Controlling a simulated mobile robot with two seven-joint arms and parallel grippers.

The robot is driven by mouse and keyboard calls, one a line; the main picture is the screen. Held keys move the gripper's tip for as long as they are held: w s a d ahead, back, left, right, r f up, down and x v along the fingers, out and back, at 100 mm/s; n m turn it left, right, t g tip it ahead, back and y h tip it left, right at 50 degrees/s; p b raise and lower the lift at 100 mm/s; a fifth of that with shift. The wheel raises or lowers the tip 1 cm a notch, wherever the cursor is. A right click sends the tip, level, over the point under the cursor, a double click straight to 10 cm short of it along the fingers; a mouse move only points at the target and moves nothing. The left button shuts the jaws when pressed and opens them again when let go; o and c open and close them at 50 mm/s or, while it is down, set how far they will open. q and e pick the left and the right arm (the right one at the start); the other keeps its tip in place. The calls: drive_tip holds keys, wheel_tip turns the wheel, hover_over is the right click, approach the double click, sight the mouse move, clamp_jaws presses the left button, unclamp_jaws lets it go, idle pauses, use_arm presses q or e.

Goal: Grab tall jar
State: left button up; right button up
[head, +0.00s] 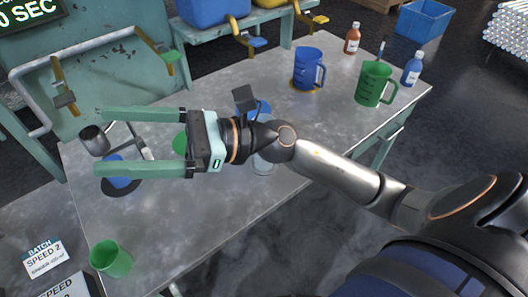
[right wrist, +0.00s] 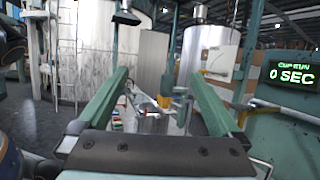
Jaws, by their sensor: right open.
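My right gripper (head: 98,141) is open over the left part of the grey table (head: 225,215), its two long green fingers spread and pointing left. In the right wrist view, a shiny metal cylinder (right wrist: 152,123) shows between the open fingers (right wrist: 158,80). Nothing is seen gripped. Which vessel is the tall jar is not clear. A blue jug (head: 307,68) and a green jug (head: 375,83) stand at the table's far right. My left gripper is not in view.
A green cup (head: 110,258) stands at the near left corner. A blue piece (head: 118,181) sits on a dark disc below the fingers. A brown bottle (head: 352,38) and a blue bottle (head: 412,68) stand at the right. A green machine with a bent pipe (head: 35,110) borders the left.

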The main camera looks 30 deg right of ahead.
wheel_tip(320, 180, down, 11)
drive_tip(key=d+n+g+h, duration=0.2)
drive_tip(key=n+g+h, duration=0.45)
drive_tip(key=n, duration=0.65)
drive_tip(key=w+d+f+n+t+h, duration=0.1)
drive_tip(key=w+d+n+t+h, duration=0.15)
drive_tip(key=d+h, duration=0.75)
drive_tip(key=w+d+f+n+t+h, duration=0.15)
drive_tip(key=w+d+h, duration=0.3)
drive_tip(key=d, duration=0.85)
drive_tip(key=w+d+f, duration=0.1)
drive_tip(key=w+f, duration=0.1)
drive_tip(key=f, duration=0.3)
drive_tip(key=w+d+f+h, duration=0.1)
drive_tip(key=f, duration=0.5)
drive_tip(key=shift+w+d+p, duration=0.35)
drive_tip(key=shift+p, duration=0.05)
drive_tip(key=shift+f, duration=0.1)
drive_tip(key=shift+t, duration=0.25)
clamp_jaws()
